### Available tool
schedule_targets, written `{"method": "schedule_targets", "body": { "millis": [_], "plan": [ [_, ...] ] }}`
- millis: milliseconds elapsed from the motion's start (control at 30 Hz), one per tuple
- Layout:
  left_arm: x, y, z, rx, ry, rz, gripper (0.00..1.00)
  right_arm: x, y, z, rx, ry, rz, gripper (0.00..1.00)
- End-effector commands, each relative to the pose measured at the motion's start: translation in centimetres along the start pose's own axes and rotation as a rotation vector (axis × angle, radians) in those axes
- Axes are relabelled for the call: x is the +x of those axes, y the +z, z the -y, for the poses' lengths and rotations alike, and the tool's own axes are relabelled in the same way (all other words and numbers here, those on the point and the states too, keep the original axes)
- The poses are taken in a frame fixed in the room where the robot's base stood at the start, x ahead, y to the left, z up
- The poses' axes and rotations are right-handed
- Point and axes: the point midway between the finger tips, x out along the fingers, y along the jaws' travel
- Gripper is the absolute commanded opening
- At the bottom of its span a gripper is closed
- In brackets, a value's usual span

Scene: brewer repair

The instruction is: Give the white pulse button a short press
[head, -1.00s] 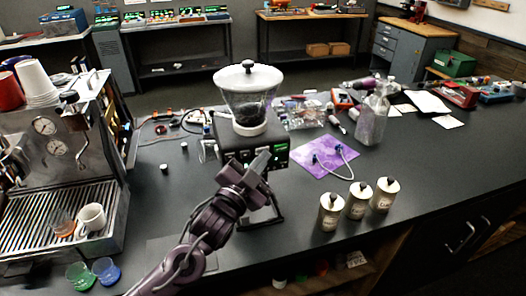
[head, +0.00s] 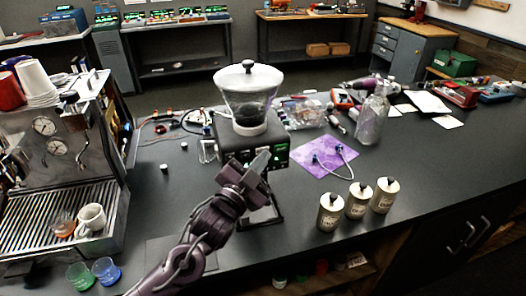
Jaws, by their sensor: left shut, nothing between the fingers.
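The coffee grinder (head: 229,157) stands in the middle of the counter, with a clear hopper (head: 247,97) holding dark beans under a white lid. Its front panel (head: 279,157) shows green lit displays. My left gripper (head: 262,160) is in front of the grinder's front face, shut and empty, its fingers pointing up at the panel. My right gripper is not in view.
An espresso machine (head: 60,150) stands at the left, with cups on its tray. Three labelled canisters (head: 357,200) stand at the right front.

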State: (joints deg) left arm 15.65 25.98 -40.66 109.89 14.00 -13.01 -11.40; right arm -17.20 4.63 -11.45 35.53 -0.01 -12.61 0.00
Motion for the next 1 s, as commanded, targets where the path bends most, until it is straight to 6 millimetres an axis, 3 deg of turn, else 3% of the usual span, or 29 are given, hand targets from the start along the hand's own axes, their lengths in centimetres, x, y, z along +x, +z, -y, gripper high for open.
{"method": "schedule_targets", "body": {
  "millis": [1000],
  "plan": [
    [-1.1, -0.8, -0.8, 0.0, -0.001, 0.001, 0.0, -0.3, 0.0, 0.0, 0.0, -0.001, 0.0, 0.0]
  ]
}}
